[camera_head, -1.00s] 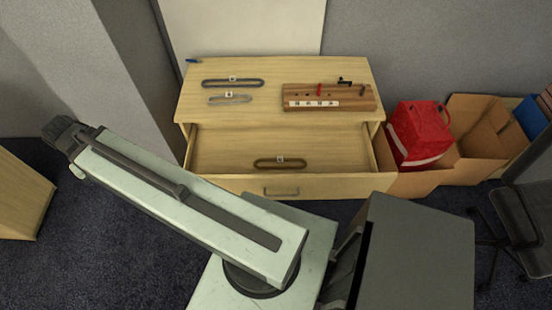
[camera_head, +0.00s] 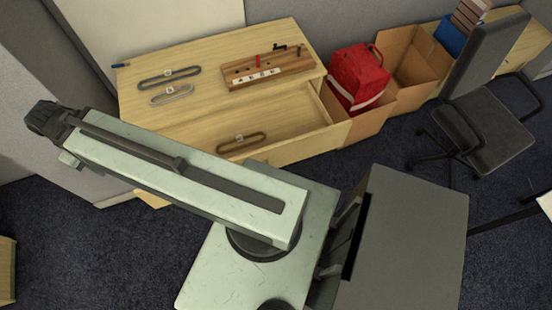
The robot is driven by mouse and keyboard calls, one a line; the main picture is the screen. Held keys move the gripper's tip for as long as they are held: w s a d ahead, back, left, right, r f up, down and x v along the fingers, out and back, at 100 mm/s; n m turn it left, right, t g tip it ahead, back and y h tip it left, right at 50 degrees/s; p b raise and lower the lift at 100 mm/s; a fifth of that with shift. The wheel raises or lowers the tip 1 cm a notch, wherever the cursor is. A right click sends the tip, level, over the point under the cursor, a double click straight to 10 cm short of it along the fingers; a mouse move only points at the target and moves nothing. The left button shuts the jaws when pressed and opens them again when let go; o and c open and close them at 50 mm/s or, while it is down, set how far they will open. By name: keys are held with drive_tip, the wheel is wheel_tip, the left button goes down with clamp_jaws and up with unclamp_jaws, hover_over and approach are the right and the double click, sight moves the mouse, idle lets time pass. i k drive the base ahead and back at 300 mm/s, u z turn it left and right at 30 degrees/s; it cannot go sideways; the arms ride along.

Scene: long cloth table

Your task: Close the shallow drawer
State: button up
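The shallow drawer (camera_head: 290,121) of a light wooden cabinet (camera_head: 205,70) stands pulled out toward me. A dark looped belt (camera_head: 240,142) with a small white tag lies inside it. My arm crosses in front of the drawer's left part and hides it, and the drawer's handle does not show clearly. My gripper (camera_head: 42,118) is at the arm's far left end, left of the cabinet and apart from the drawer. It is small and dark, and its fingers cannot be made out.
On the cabinet top lie two looped belts (camera_head: 168,77), a wooden board with pegs (camera_head: 267,68) and a blue pen (camera_head: 121,65). To the right stand a red bag (camera_head: 357,78), cardboard boxes (camera_head: 418,73) and an office chair (camera_head: 484,136).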

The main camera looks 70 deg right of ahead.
sight(296, 125)
drive_tip(key=z, duration=1.85)
